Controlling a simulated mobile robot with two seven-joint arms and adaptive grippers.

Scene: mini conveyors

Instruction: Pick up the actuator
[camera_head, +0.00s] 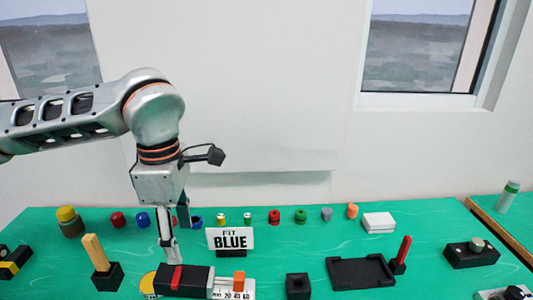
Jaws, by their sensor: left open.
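A long black block with a red band (190,281) lies near the front edge of the green table, left of centre; it looks like the actuator, though nothing labels it. A small orange block (239,281) and a white scale plate with numbers (240,294) are at its right end. My left gripper (175,240) points down just above and behind the block's left part. Its fingers are open with nothing between them. I cannot tell whether a fingertip touches the block. My right gripper is not in view.
A black holder with a wooden stick (96,251) rises to the left. A black tray (345,273) and black cube (298,286) are to the right. Several small coloured parts line the back.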

